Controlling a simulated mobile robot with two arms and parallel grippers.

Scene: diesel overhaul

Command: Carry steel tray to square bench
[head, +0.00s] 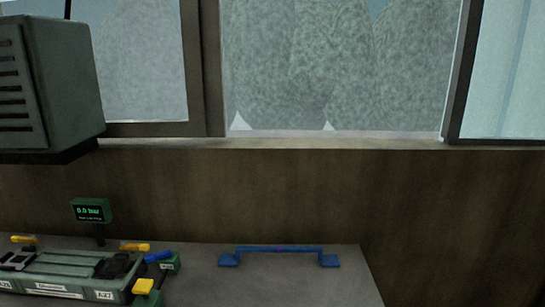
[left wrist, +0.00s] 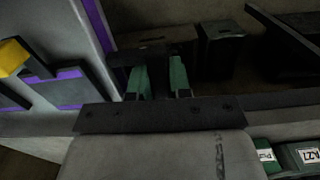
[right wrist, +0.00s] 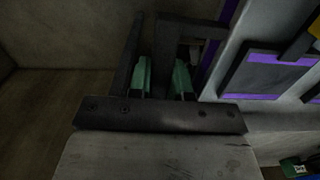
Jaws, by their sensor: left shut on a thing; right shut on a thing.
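The steel tray shows in part in both wrist views as a grey surface with purple trim, at the left of the left wrist view (left wrist: 48,18) and at the right of the right wrist view (right wrist: 258,28). My left gripper (left wrist: 163,82) is shut on a dark handle (left wrist: 150,50) at one side of the tray. My right gripper (right wrist: 163,82) is shut on a dark handle (right wrist: 188,28) at the other side. Neither gripper nor the tray is in the head view. I cannot tell for sure which bench is the square one.
In the head view a grey bench top (head: 290,287) holds a green toolbox-like case (head: 70,280), a blue bracket (head: 278,250) and a small green display (head: 91,211). A grey-green box (head: 55,80) hangs at upper left. A yellow part (left wrist: 12,57) lies over the tray.

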